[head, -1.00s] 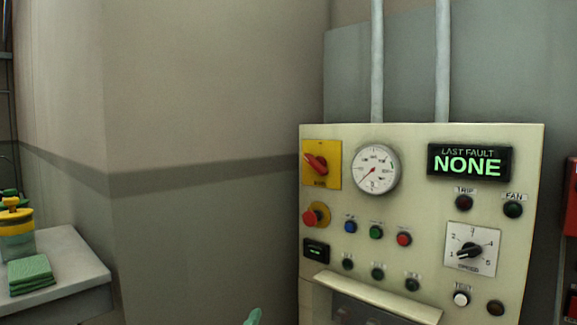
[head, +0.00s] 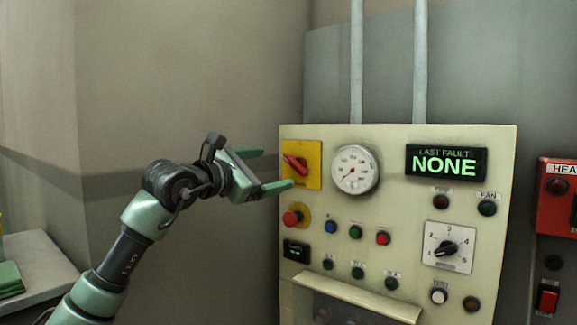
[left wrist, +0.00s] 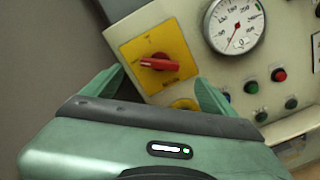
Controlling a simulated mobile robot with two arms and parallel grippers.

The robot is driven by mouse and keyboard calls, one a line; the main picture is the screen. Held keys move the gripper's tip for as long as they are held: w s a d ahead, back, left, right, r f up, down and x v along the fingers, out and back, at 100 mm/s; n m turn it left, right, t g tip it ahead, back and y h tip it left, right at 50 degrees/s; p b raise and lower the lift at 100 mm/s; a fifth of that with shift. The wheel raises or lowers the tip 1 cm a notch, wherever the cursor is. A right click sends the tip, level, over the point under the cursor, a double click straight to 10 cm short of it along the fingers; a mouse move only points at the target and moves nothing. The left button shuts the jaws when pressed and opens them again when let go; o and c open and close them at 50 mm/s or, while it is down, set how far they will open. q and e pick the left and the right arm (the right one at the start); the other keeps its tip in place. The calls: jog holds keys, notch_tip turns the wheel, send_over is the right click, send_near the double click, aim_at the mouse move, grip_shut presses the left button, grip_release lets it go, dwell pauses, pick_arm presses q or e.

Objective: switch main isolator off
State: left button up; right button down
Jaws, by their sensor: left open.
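The main isolator is a red rotary handle (head: 295,164) on a yellow square plate (head: 315,174) at the upper left of the cream control panel (head: 400,140). In the head view the handle slants from upper left to lower right. It also shows in the left wrist view (left wrist: 161,63), ahead of the fingers. My left gripper (head: 278,170) is open and empty, with its fingers pointing at the plate. The handle lies beyond the fingertips, roughly between them; I cannot tell the exact gap. My right gripper is not in view.
Below the isolator is a red mushroom button (head: 291,217). A round gauge (head: 355,170) sits right of the plate. A "NONE" display (head: 445,163) and a speed dial (head: 447,249) are further right. A red box (head: 556,190) hangs at the right edge. A worktop (head: 45,265) stands at lower left.

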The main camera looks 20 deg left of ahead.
aim_at(293, 164)
pick_arm(q)
jog(key=p+x, duration=0.4)
jog(key=x, duration=0.3)
jog(key=shift+w+d, duration=0.2)
jog(key=shift+w, duration=0.15)
jog(key=c, duration=1.4)
jog(key=shift+o, duration=0.2)
jog(key=shift+f+n+b, duration=0.2)
jog(key=shift+n+b, duration=1.1)
jog(key=shift+n, duration=0.2)
jog(key=n+b, duration=0.1)
jog(key=n, duration=0.2)
jog(key=shift+a+r+b, duration=0.1)
jog(key=shift+b, duration=0.2)
jog(key=shift+w+n, duration=0.1)
jog(key=shift+n, duration=0.6)
jog(key=shift+r, duration=0.1)
